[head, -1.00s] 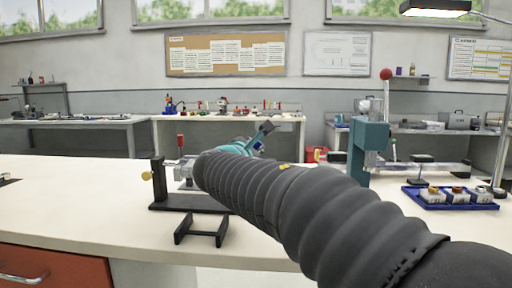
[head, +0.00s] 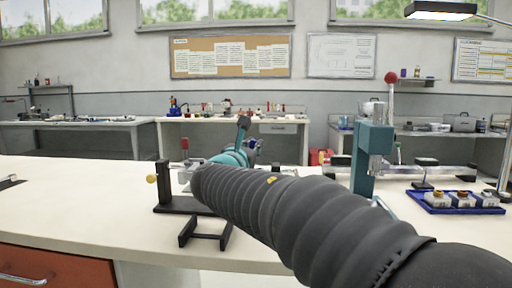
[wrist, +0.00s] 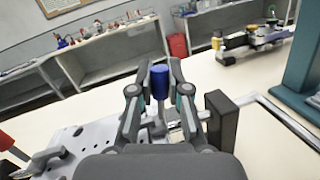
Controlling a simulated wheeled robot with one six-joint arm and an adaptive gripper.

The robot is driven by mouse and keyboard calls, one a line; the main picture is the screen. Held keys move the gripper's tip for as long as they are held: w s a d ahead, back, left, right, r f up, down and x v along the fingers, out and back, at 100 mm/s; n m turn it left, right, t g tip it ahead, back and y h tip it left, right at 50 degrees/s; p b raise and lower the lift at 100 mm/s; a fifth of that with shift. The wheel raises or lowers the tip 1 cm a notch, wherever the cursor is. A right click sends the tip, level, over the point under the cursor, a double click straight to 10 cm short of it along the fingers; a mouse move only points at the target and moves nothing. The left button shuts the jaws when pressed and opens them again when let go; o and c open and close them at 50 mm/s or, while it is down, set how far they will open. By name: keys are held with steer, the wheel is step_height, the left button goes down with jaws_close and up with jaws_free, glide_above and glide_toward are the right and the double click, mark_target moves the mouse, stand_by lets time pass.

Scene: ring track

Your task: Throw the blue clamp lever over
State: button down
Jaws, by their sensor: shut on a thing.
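The blue clamp lever (wrist: 159,82) stands upright in the middle of the wrist view, with its blue handle between the two fingers of my gripper (wrist: 159,90). My gripper is shut on this handle near its top. The lever's lower part runs down between the fingers toward a pale metal fixture plate (wrist: 75,142), and its base is partly hidden by my gripper. The blue handle cannot be made out clearly in the head view.
A teal press (head: 371,158) with a red knob and a blue tray (head: 455,207) stand to the right.

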steer(key=shift+a+n+t+y, duration=0.15)
steer(key=shift+a+n, duration=0.15)
steer(key=shift+n, duration=0.45)
steer(key=shift+a+n+t+y, duration=0.15)
steer(key=shift+a+n, duration=0.1)
steer(key=shift+n, duration=0.5)
steer(key=shift+r, duration=0.1)
steer(key=c, duration=1.1)
jaws_free()
steer(key=v, duration=1.2)
steer(key=shift+a, duration=0.1)
